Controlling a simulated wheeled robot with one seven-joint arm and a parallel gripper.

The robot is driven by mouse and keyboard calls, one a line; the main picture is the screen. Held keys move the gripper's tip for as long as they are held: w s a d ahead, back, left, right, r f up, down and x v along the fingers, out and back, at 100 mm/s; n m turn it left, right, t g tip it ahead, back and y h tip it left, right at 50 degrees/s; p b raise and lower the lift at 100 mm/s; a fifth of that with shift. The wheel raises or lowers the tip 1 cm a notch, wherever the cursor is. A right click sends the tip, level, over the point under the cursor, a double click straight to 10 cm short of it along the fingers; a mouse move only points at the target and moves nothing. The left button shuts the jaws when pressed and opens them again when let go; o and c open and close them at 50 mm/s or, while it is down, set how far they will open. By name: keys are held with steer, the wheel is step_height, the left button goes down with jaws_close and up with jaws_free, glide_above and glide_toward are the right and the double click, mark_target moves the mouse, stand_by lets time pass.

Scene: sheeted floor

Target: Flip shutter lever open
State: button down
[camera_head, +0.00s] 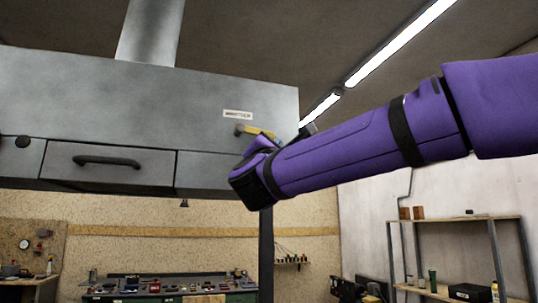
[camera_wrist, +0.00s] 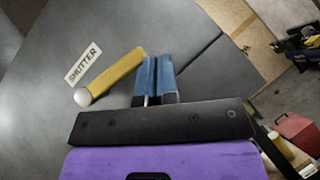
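The shutter lever (camera_wrist: 115,75) is a yellow bar with a pale round knob (camera_wrist: 82,97) at one end, mounted on the face of a grey metal hood. In the wrist view it slants beside the white SHUTTER label (camera_wrist: 83,64). The lever also shows in the head view (camera_head: 254,131), partly hidden at its right end. My gripper (camera_wrist: 156,60) has its blue fingers together with nothing visible between them. The fingertips are right beside the lever's end away from the knob; I cannot tell whether they touch.
The grey hood (camera_head: 120,100) has a drawer front with a black handle (camera_head: 106,161) left of the lever. Below and behind stand a cluttered workbench (camera_head: 170,288) and, at right, metal shelving (camera_head: 455,218). Open space lies below the hood.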

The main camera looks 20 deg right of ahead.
steer(key=shift+d+r, duration=0.4)
steer(key=shift+r, duration=0.35)
steer(key=s+f, duration=0.7)
steer(key=f, duration=0.4)
steer(key=shift+a, duration=0.35)
stand_by(0.4)
